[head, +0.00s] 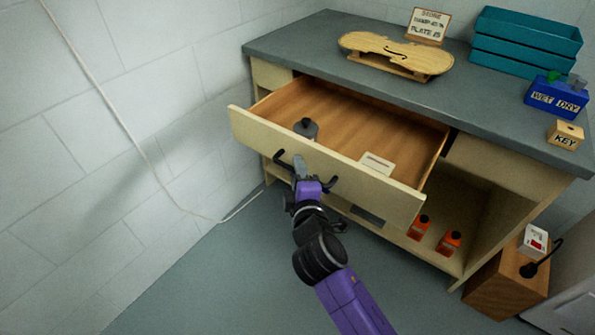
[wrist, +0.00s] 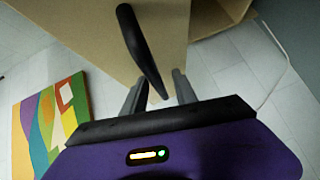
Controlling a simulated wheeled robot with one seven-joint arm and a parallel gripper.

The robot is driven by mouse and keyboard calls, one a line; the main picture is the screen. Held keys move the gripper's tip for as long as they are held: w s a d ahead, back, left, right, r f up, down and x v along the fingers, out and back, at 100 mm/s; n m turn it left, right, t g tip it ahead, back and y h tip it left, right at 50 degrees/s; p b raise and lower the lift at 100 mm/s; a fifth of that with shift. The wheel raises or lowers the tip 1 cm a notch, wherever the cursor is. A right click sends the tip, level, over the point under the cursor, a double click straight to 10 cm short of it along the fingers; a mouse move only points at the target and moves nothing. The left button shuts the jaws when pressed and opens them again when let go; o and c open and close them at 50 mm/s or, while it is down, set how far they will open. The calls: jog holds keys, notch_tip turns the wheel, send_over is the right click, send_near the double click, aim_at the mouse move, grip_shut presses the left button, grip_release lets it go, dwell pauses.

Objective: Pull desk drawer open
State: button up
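The desk drawer (head: 315,170) is pulled well out of the desk, with its cream front facing me and its wooden inside in view. Its black handle (head: 329,185) is on the front; it also shows in the wrist view (wrist: 140,48) as a slanting dark bar. My gripper (head: 298,165) is at the handle, in front of the drawer face. In the wrist view its two fingers (wrist: 161,80) stand apart, with the end of the handle bar between them and gaps on the sides. I cannot tell whether either finger touches it.
A dark weight-like object (head: 306,128) and a pale block (head: 377,164) lie in the drawer. A violin plate (head: 396,52) sits on the benchtop (head: 310,38). Orange bottles (head: 449,243) stand on the lower shelf. Floor at left is clear.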

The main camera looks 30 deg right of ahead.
jog(key=v, duration=0.8)
jog(key=shift+p, duration=0.35)
jog(key=shift+w, duration=0.15)
jog(key=s+a+r+m+t+y, duration=0.2)
jog(key=s+a+m+t+y, duration=0.1)
jog(key=s+a+m+y, duration=0.35)
jog(key=s+m+g, duration=0.3)
jog(key=s+m, duration=0.2)
jog(key=s, duration=2.2)
notch_tip(320, 180, up, 17)
jog(key=p, duration=1.7)
jog(key=shift+w+f, duration=0.2)
jog(key=shift+w, duration=0.1)
